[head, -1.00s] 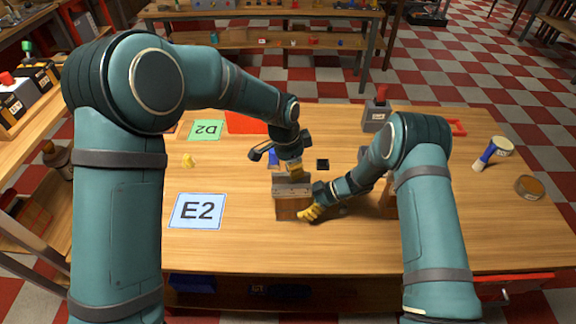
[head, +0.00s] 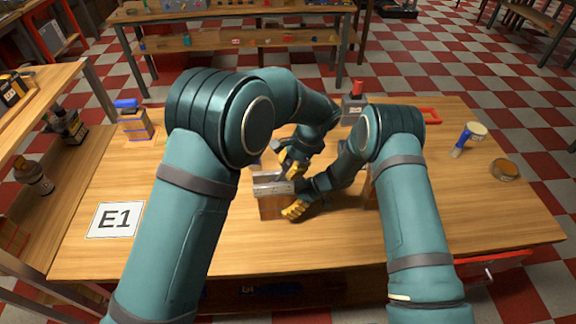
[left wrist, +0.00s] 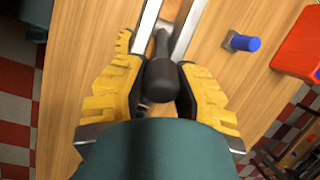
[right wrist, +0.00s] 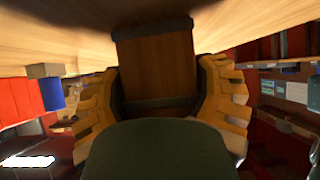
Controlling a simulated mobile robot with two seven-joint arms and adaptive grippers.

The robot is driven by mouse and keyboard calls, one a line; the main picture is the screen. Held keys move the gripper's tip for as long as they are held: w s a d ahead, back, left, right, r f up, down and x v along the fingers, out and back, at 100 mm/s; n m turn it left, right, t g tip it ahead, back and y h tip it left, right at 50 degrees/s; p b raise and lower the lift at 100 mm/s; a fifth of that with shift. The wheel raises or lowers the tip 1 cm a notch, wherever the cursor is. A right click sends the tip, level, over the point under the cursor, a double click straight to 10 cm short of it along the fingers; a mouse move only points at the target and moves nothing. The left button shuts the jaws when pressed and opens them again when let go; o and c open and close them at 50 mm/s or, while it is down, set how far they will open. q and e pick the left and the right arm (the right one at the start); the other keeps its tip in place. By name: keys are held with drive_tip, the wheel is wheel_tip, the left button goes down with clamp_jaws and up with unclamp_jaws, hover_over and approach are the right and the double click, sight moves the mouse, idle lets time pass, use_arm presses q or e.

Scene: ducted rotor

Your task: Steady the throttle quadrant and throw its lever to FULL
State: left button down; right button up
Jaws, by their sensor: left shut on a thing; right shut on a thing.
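The throttle quadrant (head: 270,207) is a brown wooden block with a grey slotted top, standing on the table. My left gripper (head: 293,167) is above the quadrant's far right side. In the left wrist view its yellow fingers are shut on the lever's dark knob (left wrist: 162,80), with the shaft running between two pale rails (left wrist: 189,28). My right gripper (head: 297,208) is low at the quadrant's right side. In the right wrist view its fingers are shut on the wooden body (right wrist: 156,65). The lever's scale marks cannot be read.
A white E1 card (head: 114,219) lies on the table's left. A grey box with a red top (head: 353,106) and a red frame (head: 429,115) stand behind my right arm. A blue-handled tool (head: 462,138) and a round tin (head: 504,169) lie to the right. The front right is clear.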

use_arm(q)
drive_tip(key=shift+f, duration=0.15)
use_arm(e)
drive_tip(key=shift+w+a+r, duration=0.1)
drive_tip(key=shift+r, duration=0.05)
use_arm(q)
drive_tip(key=c, duration=0.7)
unclamp_jaws()
drive_tip(key=v, duration=1.2)
drive_tip(key=shift+s, duration=0.1)
use_arm(e)
drive_tip(key=o, duration=1.1)
drive_tip(key=shift+o, duration=0.2)
